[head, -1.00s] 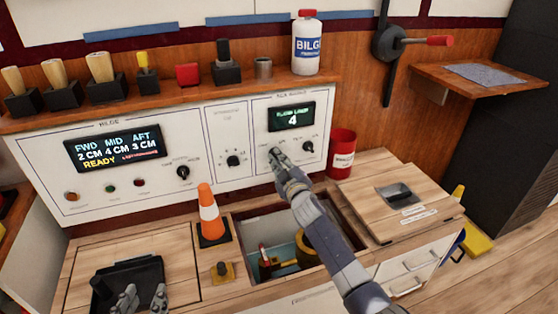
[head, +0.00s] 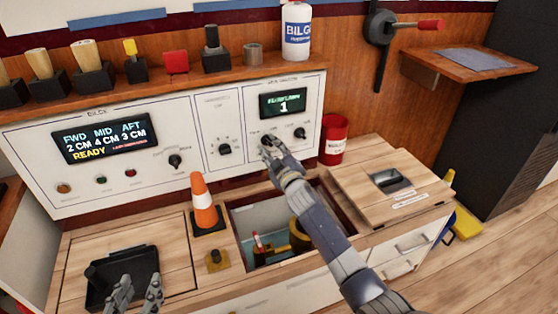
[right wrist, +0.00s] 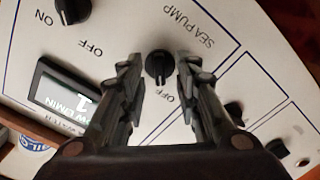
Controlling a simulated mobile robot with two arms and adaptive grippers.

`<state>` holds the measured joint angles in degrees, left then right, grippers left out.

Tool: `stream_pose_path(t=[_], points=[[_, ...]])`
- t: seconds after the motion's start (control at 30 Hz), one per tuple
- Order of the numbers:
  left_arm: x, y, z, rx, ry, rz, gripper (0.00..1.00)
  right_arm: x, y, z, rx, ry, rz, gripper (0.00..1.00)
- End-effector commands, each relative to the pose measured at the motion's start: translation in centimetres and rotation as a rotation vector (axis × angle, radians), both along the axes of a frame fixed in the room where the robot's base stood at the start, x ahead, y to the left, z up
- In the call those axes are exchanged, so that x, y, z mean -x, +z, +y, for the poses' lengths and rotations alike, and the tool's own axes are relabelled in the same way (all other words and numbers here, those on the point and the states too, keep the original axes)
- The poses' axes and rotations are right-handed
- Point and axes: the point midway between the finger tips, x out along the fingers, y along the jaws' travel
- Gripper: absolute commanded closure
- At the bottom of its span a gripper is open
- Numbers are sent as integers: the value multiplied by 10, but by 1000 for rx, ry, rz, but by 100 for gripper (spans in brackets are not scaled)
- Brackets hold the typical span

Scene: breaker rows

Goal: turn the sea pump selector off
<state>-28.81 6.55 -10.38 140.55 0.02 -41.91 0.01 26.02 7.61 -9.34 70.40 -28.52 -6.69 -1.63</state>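The sea pump selector (right wrist: 159,66) is a round black knob on the white panel, beside printed SEA PUMP lettering in the right wrist view. In the head view my right gripper (head: 270,146) covers most of the knob. The small display (head: 283,103) above reads 1. My left gripper (head: 136,294) is low at the left, its fingers apart.
Another black knob (head: 300,133) sits close right of the selector, and more are left (head: 224,149). An orange cone (head: 204,206) stands by the open hatch (head: 236,236). A red can (head: 334,139) stands right of the panel. A black tray (head: 122,278) is near my left gripper.

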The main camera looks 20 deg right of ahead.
Motion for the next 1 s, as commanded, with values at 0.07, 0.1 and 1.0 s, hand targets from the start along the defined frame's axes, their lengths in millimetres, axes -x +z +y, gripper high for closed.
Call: stream_pose_path(t=[0.07,0.1,1.0], points=[[0,0,0,0,0,-1,60,9,-1,0,1,0,1,70],[0,0,0,0,0,-1,60,15,-1,0,1,2,1,70],[-1,0,0,1,0,-1,60,113,-1,-4,1,-1,2,70]])
